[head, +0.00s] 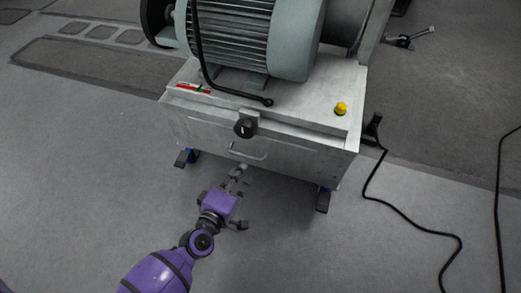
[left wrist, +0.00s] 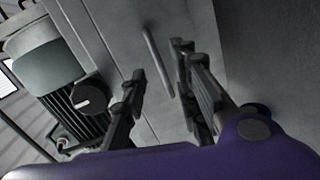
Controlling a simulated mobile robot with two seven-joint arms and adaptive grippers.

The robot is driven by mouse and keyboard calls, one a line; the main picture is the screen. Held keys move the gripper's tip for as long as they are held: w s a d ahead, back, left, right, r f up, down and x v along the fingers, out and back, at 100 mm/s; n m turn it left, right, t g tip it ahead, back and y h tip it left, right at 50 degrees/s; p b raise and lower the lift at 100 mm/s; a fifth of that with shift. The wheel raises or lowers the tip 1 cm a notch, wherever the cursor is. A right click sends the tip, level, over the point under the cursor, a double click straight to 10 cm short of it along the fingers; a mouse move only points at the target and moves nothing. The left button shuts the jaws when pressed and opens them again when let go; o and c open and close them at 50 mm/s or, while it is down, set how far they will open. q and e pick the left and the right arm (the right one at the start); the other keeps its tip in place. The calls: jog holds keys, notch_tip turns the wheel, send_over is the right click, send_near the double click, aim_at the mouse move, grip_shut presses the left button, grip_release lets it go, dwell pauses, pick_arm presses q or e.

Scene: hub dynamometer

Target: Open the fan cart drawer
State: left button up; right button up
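The fan cart (head: 190,127) is a pale grey metal box on casters. Its drawer front (head: 205,138) faces me and looks closed, with a bar handle (head: 248,153) in its lower part. My left gripper (head: 238,177) is just below and in front of the handle in the head view. In the left wrist view the handle (left wrist: 158,62) appears between the two spread fingers of the left gripper (left wrist: 160,72), which are open. I cannot tell whether the fingertips reach around it, and no grip shows. My right gripper is not in view.
A large grey motor (head: 240,35) stands on the cart top. A black knob (head: 244,128) sits above the handle, and a yellow button (head: 341,108) is at the top right. Black cables (head: 415,215) lie on the floor at right. The floor in front is clear.

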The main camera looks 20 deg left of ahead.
aim_at(244, 155)
pick_arm(q)
jog(key=w, duration=0.2)
jog(key=w+f+n+b, duration=0.1)
jog(key=w, duration=0.2)
jog(key=w+a+n+y+b, duration=0.1)
jog(key=w, duration=0.2)
jog(key=shift+f, duration=0.2)
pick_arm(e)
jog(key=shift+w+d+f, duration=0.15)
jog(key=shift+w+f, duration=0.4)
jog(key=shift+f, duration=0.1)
pick_arm(q)
jog(key=shift+c, duration=0.4)
grip_shut()
